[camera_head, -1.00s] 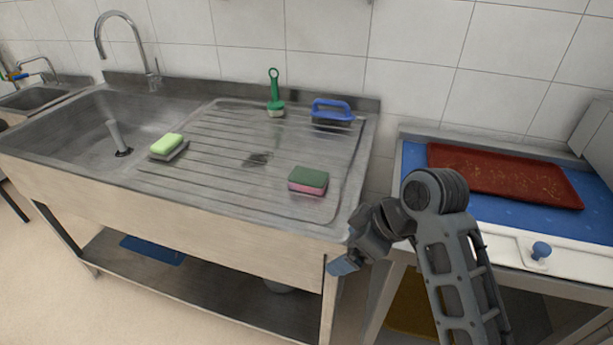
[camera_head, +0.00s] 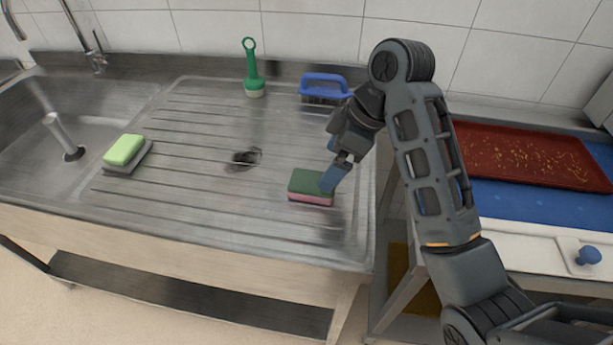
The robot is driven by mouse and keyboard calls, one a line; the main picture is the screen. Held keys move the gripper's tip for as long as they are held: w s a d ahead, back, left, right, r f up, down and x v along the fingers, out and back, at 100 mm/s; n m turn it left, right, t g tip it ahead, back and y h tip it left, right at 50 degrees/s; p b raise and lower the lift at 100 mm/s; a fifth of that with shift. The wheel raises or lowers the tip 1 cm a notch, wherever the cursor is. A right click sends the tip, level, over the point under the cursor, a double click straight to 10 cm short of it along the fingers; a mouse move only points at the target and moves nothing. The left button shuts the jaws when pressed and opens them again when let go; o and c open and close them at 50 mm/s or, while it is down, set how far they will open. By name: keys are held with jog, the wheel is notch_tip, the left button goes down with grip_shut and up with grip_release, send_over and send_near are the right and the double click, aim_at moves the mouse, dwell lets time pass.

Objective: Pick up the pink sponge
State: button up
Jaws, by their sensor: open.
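The pink sponge (camera_head: 310,199) lies on the ribbed steel drainboard (camera_head: 200,195), toward its right side. It has a dark green top layer and a pink lower layer. My gripper (camera_head: 328,185) points down at the sponge's right end, and its blue fingertips overlap that end in the picture. The gripper is open. I cannot tell whether the fingers touch the sponge or stand around it, as the far finger is hidden.
A light green sponge (camera_head: 124,150) on a grey pad sits to the left by the sink basin (camera_head: 30,130). A green-handled brush (camera_head: 252,75) and a blue-handled brush (camera_head: 324,86) stand at the back. A red tray (camera_head: 530,155) lies right, on a blue surface.

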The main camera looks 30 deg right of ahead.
aim_at(316, 182)
jog(key=shift+b+x, duration=1.15)
jog(key=shift+x, duration=0.3)
jog(key=x, duration=0.2)
jog(key=b+x, duration=0.1)
jog(key=x, duration=0.1)
jog(key=shift+w+a+r, duration=0.1)
jog(key=shift+a+r, duration=0.05)
jog(key=shift+a, duration=0.1)
jog(key=shift+w+f, duration=0.1)
jog(key=shift+f, duration=0.15)
jog(key=shift+f, duration=0.25)
jog(key=c, duration=1.1)
